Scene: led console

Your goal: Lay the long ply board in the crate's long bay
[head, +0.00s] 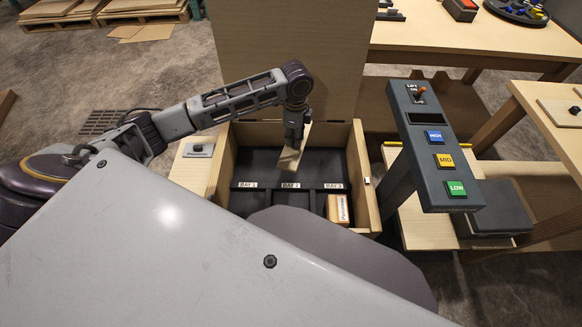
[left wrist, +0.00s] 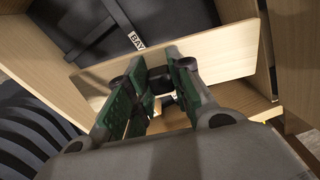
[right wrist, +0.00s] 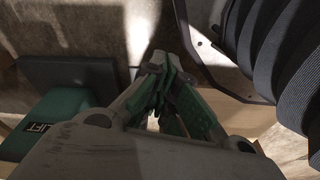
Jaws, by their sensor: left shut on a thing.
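The long ply board (head: 290,159) is in my left gripper (head: 295,140), over the back part of the crate (head: 224,170). In the head view it shows tilted and nearly end-on. In the left wrist view the pale board (left wrist: 195,52) runs across between the green-padded fingers (left wrist: 157,82), with a crate wall close by. The long bay (head: 260,166) is the dark undivided space behind the row of bay labels; I see nothing lying in it. My right gripper (right wrist: 160,75) shows only in the right wrist view, fingers together, with nothing visible between them.
An orange box (head: 338,209) stands in the front right bay. A tall wooden panel (head: 270,50) rises behind the crate. A button console (head: 438,150) stands to the right. A green housing marked LIFT (right wrist: 50,125) is near my right gripper.

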